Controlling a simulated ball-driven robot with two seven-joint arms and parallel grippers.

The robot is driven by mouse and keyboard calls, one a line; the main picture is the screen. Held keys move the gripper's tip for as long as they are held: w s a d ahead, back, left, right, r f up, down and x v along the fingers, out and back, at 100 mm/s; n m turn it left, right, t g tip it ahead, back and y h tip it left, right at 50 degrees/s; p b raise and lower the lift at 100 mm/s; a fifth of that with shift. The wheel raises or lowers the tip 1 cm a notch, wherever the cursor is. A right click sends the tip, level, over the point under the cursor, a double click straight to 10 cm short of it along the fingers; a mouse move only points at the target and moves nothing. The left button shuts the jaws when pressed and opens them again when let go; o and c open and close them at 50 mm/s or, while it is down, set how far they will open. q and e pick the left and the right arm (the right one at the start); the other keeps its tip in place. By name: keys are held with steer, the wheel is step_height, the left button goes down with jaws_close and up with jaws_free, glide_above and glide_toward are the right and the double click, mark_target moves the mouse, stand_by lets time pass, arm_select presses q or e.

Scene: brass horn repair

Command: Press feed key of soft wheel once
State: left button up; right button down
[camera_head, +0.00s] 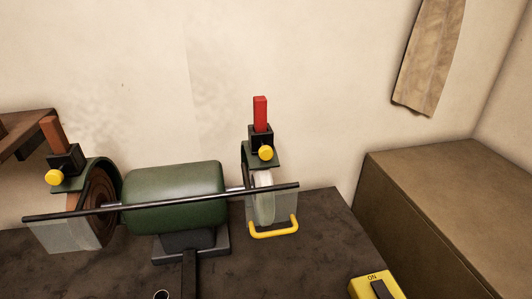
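A green polishing motor (175,196) stands on the dark bench with a wheel at each end. The right wheel (264,203) is white and looks like the soft one. Above it, a black holder (257,134) carries an upright red bar (260,112) and a round yellow key (266,153) on its front. The left wheel (101,190) is brown; its holder has a brown bar (53,133) and another yellow key (54,178). Neither of my grippers is in view, so nothing of mine touches either key.
A thin dark rod (160,203) runs across in front of the motor and both wheels. A yellow handle (275,231) sits below the white wheel. A yellow ON switch box (361,288) is at the bottom. A brown box (425,210) stands right; a cloth (430,55) hangs above.

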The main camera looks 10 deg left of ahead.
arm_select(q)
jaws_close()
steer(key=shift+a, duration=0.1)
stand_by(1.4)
